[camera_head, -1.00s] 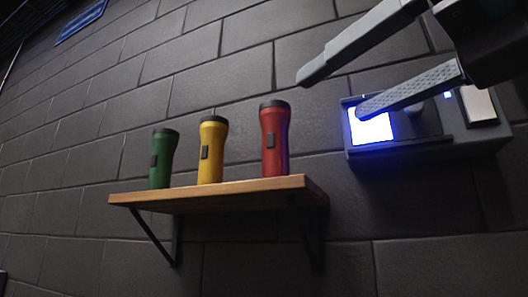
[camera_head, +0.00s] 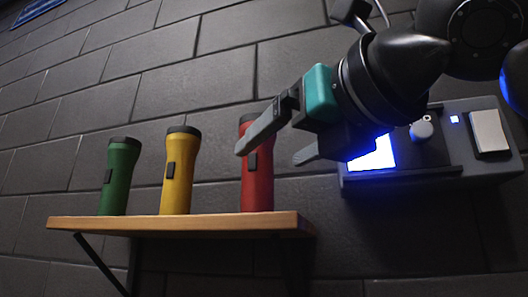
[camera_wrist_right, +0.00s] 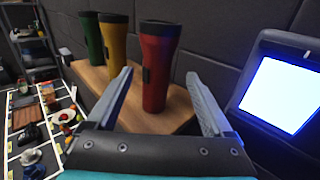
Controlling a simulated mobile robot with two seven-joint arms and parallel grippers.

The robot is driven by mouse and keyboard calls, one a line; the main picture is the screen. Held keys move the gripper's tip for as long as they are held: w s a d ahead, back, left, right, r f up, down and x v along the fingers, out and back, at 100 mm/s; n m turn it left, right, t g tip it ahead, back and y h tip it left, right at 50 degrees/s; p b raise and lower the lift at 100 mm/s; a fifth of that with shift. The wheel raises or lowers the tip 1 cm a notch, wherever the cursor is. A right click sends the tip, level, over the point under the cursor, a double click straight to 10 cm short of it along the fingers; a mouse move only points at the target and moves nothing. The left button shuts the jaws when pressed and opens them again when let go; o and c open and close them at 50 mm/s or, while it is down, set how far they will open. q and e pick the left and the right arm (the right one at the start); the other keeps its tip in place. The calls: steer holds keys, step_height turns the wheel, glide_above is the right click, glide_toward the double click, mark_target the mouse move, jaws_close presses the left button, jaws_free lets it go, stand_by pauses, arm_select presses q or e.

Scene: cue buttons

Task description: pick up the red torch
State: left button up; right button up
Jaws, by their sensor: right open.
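The red torch (camera_head: 257,175) stands upright at the right end of a wooden wall shelf (camera_head: 180,222). In the head view my right gripper (camera_head: 270,142) overlaps its upper part, with one finger in front of it. In the right wrist view the red torch (camera_wrist_right: 158,65) stands ahead, between the lines of the two open fingers (camera_wrist_right: 160,92). The jaws are open and empty; I cannot tell that they touch the torch. My left gripper is not in view.
A yellow torch (camera_head: 177,170) and a green torch (camera_head: 119,178) stand upright left of the red one. A wall box with a glowing blue-white screen (camera_head: 374,155) is to the right, behind my right gripper. A cluttered table (camera_wrist_right: 40,135) lies below left in the wrist view.

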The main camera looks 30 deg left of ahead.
mark_target(265, 153)
steer(key=p+x, duration=0.1)
steer(key=x, duration=0.1)
steer(key=p+x, duration=0.2)
steer(key=shift+s+a+r, duration=0.15)
steer(key=shift+s+r, duration=0.05)
steer(key=shift+w+a+f+p, duration=0.1)
steer(key=shift+w+a+p, duration=0.25)
steer(key=shift+a+p, duration=0.15)
jaws_close()
stand_by(0.3)
